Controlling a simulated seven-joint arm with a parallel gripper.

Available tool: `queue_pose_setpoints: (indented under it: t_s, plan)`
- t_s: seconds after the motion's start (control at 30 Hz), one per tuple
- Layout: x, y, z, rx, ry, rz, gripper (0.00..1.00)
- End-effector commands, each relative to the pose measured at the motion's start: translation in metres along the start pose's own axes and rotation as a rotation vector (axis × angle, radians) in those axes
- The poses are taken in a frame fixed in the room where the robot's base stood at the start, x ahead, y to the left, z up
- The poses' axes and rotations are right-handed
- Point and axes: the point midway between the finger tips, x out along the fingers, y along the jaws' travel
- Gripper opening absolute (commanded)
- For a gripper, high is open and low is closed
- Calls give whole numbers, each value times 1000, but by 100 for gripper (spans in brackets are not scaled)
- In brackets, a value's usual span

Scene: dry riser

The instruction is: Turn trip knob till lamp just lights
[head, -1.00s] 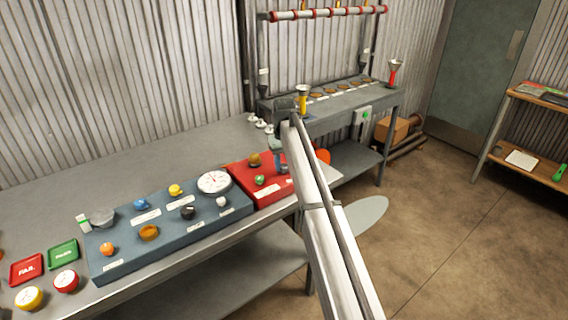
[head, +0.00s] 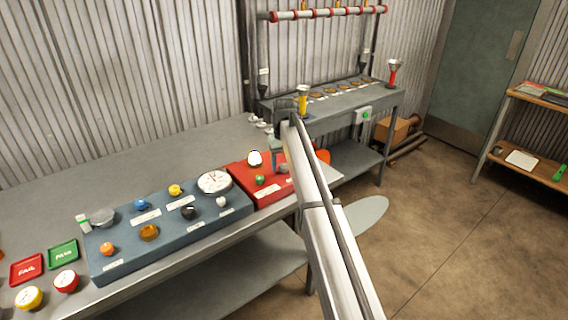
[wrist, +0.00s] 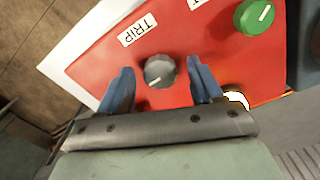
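The grey trip knob (wrist: 159,71) sits on the red panel (wrist: 110,62) beside a white TRIP label (wrist: 137,30). Its white pointer mark points to the lower left in the wrist view. My gripper (wrist: 160,64) is open, with one blue finger on each side of the knob and a visible gap at both sides. The lamp (head: 254,158) on the red panel glows white. In the head view my gripper (head: 277,170) hangs over the panel's right part.
A green knob (wrist: 254,16) is on the same panel. A blue-grey panel (head: 125,263) with several knobs and a white dial gauge (head: 214,182) stands to the left. The bench (head: 170,163) behind the panels is mostly clear.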

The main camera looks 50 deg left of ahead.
Motion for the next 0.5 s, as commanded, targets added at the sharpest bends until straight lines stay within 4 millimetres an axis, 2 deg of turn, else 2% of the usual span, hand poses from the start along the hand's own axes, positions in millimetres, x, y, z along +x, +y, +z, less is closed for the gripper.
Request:
queue_pose_setpoints:
  t_s: [0.27, 0.37, 0.5]
  plan:
    - [-2, 0, 0, 0, 0, 0, 66]
    - [-8, 0, 0, 0, 1, 0, 66]
    - [-27, 0, -1, 0, 1, 0, 66]
